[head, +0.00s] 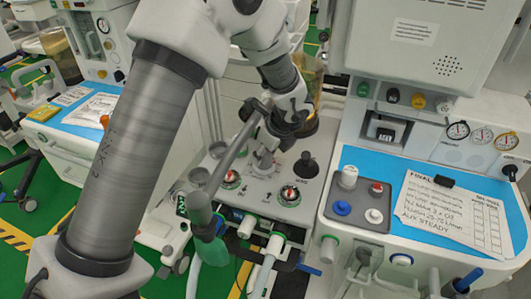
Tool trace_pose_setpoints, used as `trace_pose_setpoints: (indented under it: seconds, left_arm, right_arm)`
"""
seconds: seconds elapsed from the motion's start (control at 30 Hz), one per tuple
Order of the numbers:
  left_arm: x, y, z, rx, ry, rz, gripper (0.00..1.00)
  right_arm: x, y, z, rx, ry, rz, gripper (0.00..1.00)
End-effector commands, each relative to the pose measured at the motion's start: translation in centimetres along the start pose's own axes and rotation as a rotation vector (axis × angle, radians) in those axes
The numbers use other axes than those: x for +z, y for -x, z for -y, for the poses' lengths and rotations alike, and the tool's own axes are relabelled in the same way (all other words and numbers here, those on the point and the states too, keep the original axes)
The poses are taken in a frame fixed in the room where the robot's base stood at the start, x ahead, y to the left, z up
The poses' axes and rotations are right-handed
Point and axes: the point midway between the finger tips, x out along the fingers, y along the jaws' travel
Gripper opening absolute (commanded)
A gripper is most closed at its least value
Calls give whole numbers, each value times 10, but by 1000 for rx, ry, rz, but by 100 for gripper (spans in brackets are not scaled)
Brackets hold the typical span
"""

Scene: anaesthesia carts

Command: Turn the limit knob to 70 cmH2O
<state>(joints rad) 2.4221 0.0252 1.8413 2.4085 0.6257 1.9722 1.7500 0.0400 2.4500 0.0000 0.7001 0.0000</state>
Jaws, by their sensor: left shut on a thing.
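A pale panel (255,203) in the middle carries two round dials with red centres and scale rings, a left dial (231,178) and a right dial (290,195). Their labels and settings are too small to read, so I cannot tell which is the limit knob. My left gripper (268,148) points down at the panel's back, behind the two dials. It is shut on a pale grey part (263,160), largely hidden by the fingers. Both dials appear clear of the fingers. My right gripper is out of view.
A grey tube (235,150) slants close beside my gripper, with a green bag (210,246) below it. A black knob (305,166) stands to the right. A blue worktop (420,240) holds a grey tray (375,217) and a paper sheet (447,212).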

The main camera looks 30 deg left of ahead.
Motion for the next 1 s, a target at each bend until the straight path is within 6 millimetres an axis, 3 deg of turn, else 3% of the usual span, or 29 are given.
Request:
trace_pose_setpoints:
  seconds: [0.3, 0.77, 0.8, 0.83, 0.87, 1.0]
  left_arm:
    - [-2, -2, -2, -43, -118, -3, 12]
    - [-1, -2, -3, -49, -135, -3, 12]
    - [-1, -2, -2, -49, -135, -3, 57]
    - [-1, -2, -2, -50, -135, -3, 68]
    - [-1, -2, -2, -50, -135, -3, 72]
    - [-1, -2, -2, -52, -134, -2, 72]
  right_arm:
    - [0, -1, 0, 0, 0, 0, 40]
    - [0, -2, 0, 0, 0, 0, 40]
    - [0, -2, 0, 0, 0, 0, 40]
    - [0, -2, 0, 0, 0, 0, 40]
    - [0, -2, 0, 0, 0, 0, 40]
    - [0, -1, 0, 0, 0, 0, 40]
